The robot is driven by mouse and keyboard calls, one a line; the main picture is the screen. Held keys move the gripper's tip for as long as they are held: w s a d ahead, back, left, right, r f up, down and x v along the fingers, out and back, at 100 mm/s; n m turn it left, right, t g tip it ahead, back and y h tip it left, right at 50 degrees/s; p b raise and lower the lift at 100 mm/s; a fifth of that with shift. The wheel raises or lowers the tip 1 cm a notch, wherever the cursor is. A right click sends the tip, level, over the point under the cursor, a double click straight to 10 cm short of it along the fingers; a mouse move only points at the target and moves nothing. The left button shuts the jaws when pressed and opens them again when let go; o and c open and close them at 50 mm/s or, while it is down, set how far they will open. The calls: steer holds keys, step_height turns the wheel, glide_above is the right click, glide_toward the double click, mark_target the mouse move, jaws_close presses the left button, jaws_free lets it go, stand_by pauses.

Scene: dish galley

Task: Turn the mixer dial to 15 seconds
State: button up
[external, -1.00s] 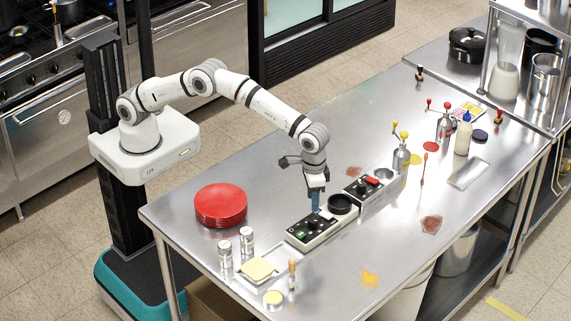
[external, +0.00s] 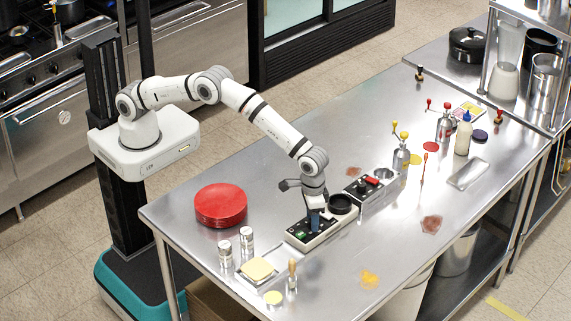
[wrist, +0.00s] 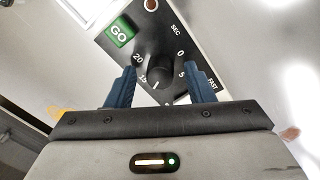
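The mixer (external: 296,241) is a pale unit with a black control panel and a dark round cup (external: 341,204) at its far end. In the wrist view its black dial (wrist: 159,72) sits between the numbers 20, 15, 0 and 5. A white mark on the dial's lower edge points down and slightly left, below the 15. My gripper (wrist: 160,76) is open, with one blue finger on each side of the dial and gaps between. In the external view my gripper (external: 315,222) is low over the panel and hides the dial.
A green GO button (wrist: 120,31) is beside the dial. A second black-topped unit with a red switch (external: 372,181) stands just behind the mixer. A red round lid (external: 221,205), two shakers (external: 246,238) and a tray with a yellow block (external: 257,269) are to the left and front.

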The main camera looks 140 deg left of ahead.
steer(key=c, duration=0.9)
steer(key=shift+f+m+b, duration=0.15)
steer(key=shift+m+b, duration=0.75)
steer(key=shift+m, duration=0.1)
steer(key=shift+c, duration=0.2)
steer(key=shift+a+r+m+b, duration=0.15)
steer(key=shift+m+b, duration=0.25)
steer(key=shift+m, duration=0.9)
steer(key=o, duration=1)
steer(key=shift+s+a+r+b, duration=0.1)
steer(key=shift+r+b, duration=0.65)
steer(key=shift+r, duration=3.2)
